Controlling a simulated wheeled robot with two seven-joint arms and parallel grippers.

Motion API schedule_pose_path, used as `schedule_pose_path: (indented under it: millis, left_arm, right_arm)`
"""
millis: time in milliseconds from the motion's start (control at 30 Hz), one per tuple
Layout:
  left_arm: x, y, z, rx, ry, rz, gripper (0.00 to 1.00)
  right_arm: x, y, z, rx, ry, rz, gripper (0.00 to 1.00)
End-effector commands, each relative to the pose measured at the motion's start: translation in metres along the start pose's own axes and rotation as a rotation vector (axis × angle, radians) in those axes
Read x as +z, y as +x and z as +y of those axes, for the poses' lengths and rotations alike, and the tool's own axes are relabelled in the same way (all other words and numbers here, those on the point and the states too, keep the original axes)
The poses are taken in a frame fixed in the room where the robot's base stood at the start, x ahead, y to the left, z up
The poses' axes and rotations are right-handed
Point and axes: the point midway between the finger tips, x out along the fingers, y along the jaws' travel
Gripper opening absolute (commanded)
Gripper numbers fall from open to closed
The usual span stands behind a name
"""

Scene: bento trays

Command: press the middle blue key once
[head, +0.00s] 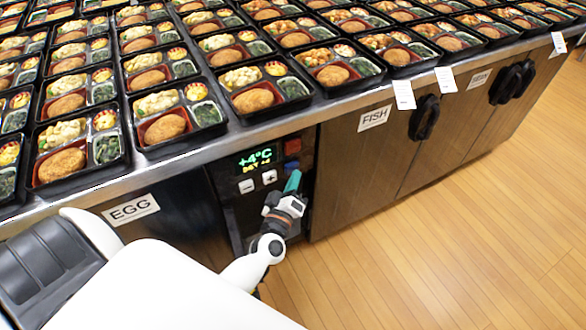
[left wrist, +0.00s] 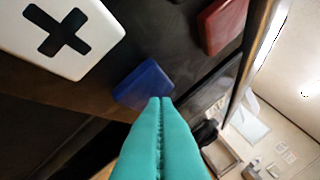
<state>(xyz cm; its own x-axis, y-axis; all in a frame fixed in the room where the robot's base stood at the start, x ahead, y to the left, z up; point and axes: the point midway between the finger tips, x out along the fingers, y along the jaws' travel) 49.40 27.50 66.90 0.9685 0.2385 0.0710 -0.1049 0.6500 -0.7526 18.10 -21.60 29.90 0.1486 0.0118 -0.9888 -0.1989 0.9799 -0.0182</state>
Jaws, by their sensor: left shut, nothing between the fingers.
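The blue key (left wrist: 142,84) is a small square block on the dark control panel (head: 236,205), between the white plus key (left wrist: 62,38) and the red key (left wrist: 222,24) in the left wrist view. In the head view the blue key (head: 291,166) sits just below the red key (head: 293,146). My left gripper (left wrist: 160,101) has teal fingers shut together and empty, with the tips at the blue key's lower edge. It also shows in the head view (head: 293,181), just below the blue key. I cannot tell whether the tips touch the key. My right gripper is not in view.
The panel's display (head: 259,158) reads +4°C, with a white minus key (head: 246,186) below it. A metal counter edge (head: 200,155) with many bento trays runs above. Cabinet doors with black handles (head: 424,117) stand to the right. The wooden floor (head: 440,240) is clear.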

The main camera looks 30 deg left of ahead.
Motion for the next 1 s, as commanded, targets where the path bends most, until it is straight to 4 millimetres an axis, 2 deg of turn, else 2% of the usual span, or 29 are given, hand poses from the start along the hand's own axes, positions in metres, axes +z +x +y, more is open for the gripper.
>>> schedule_pose_path:
  millis: [1000]
  left_arm:
    - [0.0047,0.0061,0.0044,0.0,0.001,-0.001,0.0]
  right_arm:
    - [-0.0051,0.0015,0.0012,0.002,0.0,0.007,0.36]
